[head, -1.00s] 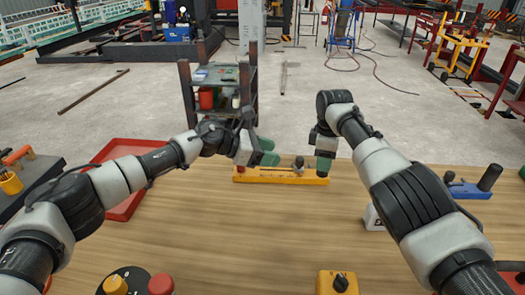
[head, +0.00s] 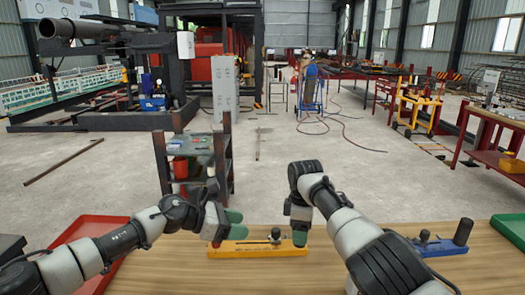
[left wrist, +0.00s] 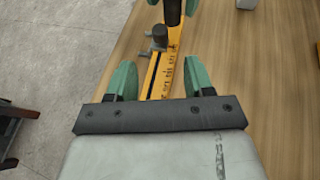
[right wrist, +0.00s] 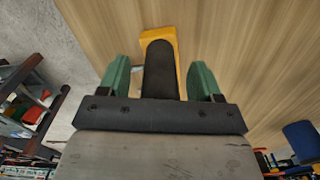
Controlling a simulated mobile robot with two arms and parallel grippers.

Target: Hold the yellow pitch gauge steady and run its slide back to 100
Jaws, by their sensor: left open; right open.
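The yellow pitch gauge (head: 255,249) lies on the wooden bench. Its slide with a dark knob (head: 275,234) stands near the middle. My left gripper (head: 229,231) is open above the gauge's left part. In the left wrist view the scale-marked yellow bar (left wrist: 165,72) runs between its green fingers with gaps, and the slide's knob (left wrist: 159,36) is ahead of them. My right gripper (head: 299,237) is open at the gauge's right end. In the right wrist view the gauge's black upright handle (right wrist: 160,72) is between its fingers. The head view hides that handle.
A blue gauge (head: 434,246) with a black handle lies on the bench to the right. A red tray (head: 88,232) is at the left and a green tray (head: 508,229) at the far right. A dark shelf cart (head: 194,163) stands beyond the bench.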

